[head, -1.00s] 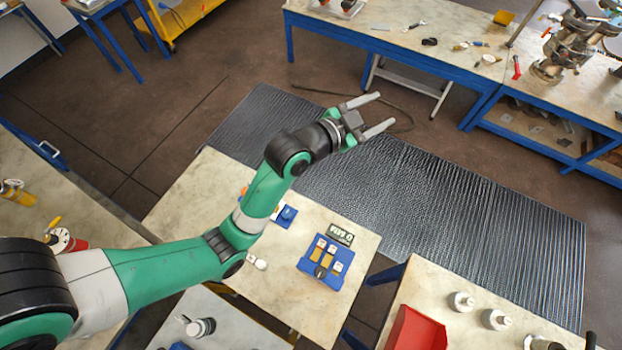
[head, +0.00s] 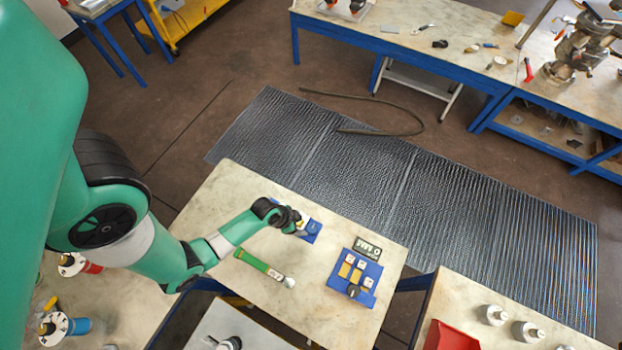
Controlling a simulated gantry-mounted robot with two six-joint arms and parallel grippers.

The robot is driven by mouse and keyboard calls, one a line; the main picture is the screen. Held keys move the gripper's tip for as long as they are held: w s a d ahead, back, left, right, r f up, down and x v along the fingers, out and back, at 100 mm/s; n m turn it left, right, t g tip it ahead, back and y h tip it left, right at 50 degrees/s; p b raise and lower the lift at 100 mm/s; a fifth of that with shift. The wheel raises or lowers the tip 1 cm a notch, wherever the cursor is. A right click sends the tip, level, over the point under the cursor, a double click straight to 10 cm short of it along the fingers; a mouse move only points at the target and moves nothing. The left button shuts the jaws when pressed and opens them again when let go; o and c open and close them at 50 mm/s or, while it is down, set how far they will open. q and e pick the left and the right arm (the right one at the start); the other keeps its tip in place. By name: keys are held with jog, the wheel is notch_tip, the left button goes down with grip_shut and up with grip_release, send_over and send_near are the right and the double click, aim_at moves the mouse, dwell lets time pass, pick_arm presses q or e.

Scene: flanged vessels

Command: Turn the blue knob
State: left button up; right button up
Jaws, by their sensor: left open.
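The blue knob itself is hidden behind my left gripper (head: 299,225). My left gripper is at the panel, pointing down at it, with its jaws open. The view is too small to tell whether a finger touches the knob. My right gripper is not in view.
A green lever with a white end (head: 265,267) lies on the same table, close to my arm. A blue switch panel (head: 355,279) with a small display is to the right. A red bin (head: 452,337) stands on the front right table.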

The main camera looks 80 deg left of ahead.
aim_at(312, 228)
pick_arm(q)
jog(key=b+x, duration=0.3)
jog(key=x, duration=0.1)
jog(key=shift+f, duration=0.4)
jog(key=b+x, duration=0.2)
jog(key=x, duration=0.3)
jog(key=shift+w+a, duration=0.1)
jog(key=shift+w, duration=0.15)
grip_shut()
jog(key=shift+m, duration=0.4)
